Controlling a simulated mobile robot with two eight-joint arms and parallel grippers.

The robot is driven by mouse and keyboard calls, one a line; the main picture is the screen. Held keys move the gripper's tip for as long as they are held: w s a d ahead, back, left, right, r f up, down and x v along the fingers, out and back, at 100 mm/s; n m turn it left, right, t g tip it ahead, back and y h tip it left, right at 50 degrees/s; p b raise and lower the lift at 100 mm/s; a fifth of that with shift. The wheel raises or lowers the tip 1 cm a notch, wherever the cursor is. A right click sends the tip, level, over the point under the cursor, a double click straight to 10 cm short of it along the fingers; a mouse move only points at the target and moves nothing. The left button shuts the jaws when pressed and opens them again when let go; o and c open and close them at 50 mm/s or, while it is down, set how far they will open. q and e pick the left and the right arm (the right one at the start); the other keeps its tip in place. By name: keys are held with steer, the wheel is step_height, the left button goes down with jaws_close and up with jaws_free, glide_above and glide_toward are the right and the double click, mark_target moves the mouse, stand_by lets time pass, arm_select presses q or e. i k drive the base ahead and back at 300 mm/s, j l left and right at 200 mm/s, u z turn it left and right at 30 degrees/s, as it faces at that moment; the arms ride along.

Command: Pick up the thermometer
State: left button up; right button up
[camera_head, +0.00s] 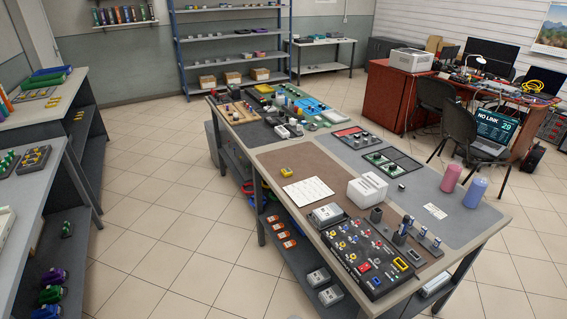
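I cannot pick out a thermometer for sure at this distance. A small yellow item (287,171) lies on the brown mat near the left edge of the near table (308,231). Several small tools stand or lie at the right of the black panel, among them a dark upright one with a blue part (402,232). The black panel (368,258) carries many small coloured parts, too small to name. Neither of my grippers is in view.
A white box (367,189), a white sheet (308,191) and pink (450,178) and blue (475,192) cylinders stand or lie on the near table. Benches line the left side. A chair (462,133) and a desk stand at the back right. Tiled floor (165,215) is clear between the benches and table.

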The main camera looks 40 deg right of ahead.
mark_target(286, 172)
steer(key=i+l+z, duration=0.2)
steer(key=i+z, duration=0.3)
steer(key=i, duration=0.15)
steer(key=i+z, duration=0.45)
steer(key=i, duration=0.2)
steer(key=i+l+z, duration=0.2)
steer(key=i+l, duration=0.35)
steer(key=i, duration=0.05)
